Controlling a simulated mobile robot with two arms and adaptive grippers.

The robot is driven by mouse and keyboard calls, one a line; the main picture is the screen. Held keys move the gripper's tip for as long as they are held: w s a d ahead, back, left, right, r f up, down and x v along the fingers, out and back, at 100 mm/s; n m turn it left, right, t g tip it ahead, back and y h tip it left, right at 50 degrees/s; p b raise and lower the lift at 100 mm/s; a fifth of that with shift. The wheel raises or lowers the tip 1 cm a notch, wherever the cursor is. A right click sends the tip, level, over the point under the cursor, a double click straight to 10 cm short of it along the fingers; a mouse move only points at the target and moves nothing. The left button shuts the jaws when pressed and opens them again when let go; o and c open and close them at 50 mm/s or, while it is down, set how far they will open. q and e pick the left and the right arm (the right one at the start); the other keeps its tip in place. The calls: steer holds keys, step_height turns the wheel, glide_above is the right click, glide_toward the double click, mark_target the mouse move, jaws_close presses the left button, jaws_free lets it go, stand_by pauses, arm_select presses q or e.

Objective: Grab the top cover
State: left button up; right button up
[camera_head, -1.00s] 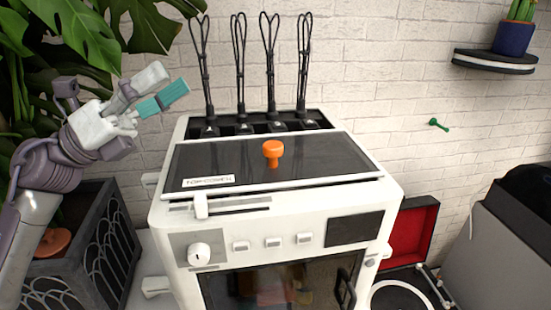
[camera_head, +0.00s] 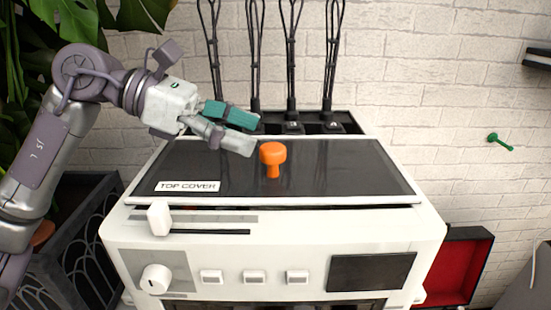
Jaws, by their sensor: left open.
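The top cover (camera_head: 340,175) is a dark, glossy panel with a pale rim, labelled "TOP COVER", lying on top of a white machine (camera_head: 125,232). An orange knob (camera_head: 272,158) stands upright near its middle. My left gripper (camera_head: 250,133) is open and empty. Its fingers, one with a teal pad, reach over the cover's back left part, just left of the knob and apart from it in the picture. The gap between the fingers and the cover is hard to judge. My right gripper is not in view.
Several black whisks (camera_head: 255,60) stand in a rack behind the cover. The machine's front has a slider (camera_head: 159,219), a dial (camera_head: 154,279) and buttons. A red-lined case (camera_head: 462,265) stands at right. A dark planter (camera_head: 85,200) and leaves are at left.

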mark_target(269, 147)
arm_select(q)
steer(key=shift+s+d+f+p, duration=0.1)
steer(key=shift+d+f+p, duration=0.25)
steer(key=shift+d+p, duration=0.1)
steer(key=x, duration=0.1)
steer(key=p+x, duration=0.1)
steer(key=x, duration=0.1)
steer(key=shift+f+p, duration=0.3)
steer(key=shift+f, duration=0.05)
steer(key=shift+d+f, duration=0.2)
steer(key=shift+d, duration=0.15)
steer(key=shift+c, duration=0.5)
steer(key=shift+a, duration=0.1)
steer(key=shift+c, duration=1.3)
steer(key=c, duration=0.8)
jaws_close()
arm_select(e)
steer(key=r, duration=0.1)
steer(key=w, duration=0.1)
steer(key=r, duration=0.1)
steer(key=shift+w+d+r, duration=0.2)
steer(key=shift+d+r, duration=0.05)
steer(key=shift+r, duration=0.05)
